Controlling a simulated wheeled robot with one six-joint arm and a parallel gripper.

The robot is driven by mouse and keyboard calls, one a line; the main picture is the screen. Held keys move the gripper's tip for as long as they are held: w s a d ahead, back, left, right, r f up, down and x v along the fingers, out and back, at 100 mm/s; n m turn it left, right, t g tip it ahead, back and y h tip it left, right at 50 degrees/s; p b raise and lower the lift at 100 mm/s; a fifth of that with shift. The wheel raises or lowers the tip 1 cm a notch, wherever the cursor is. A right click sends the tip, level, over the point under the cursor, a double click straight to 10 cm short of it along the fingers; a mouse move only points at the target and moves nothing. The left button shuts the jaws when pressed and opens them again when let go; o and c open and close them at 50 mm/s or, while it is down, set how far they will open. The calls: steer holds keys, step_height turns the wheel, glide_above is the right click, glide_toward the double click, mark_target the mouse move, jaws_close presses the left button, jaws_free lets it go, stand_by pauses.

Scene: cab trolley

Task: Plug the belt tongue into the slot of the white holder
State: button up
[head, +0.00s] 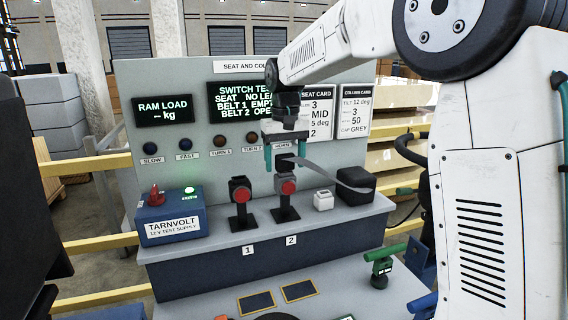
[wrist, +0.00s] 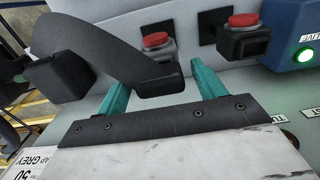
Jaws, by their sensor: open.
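The belt tongue, a black grip (wrist: 160,82) on the end of a grey strap (wrist: 105,45), lies between my fingers in the wrist view. My gripper (wrist: 163,90) has its teal fingers apart, with a gap to the tongue on the right side. In the head view my gripper (head: 285,156) hangs just above buckle 2 (head: 287,185), and the strap (head: 335,176) runs from there to a black box (head: 357,187). I cannot tell whether the tongue sits in buckle 2. The small white holder (head: 323,200) stands between buckle 2 and the black box; its slot is too small to make out.
Buckle 1 (head: 240,200), with a red button, stands left of buckle 2. A blue power supply (head: 171,217) with a lit green light stands at the bench's left. The upright panel (head: 235,170) is close behind. The bench front (head: 265,250) is clear.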

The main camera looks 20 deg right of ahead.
mark_target(285, 154)
stand_by(0.3)
steer(key=c, duration=1.4)
steer(key=shift+r, duration=3)
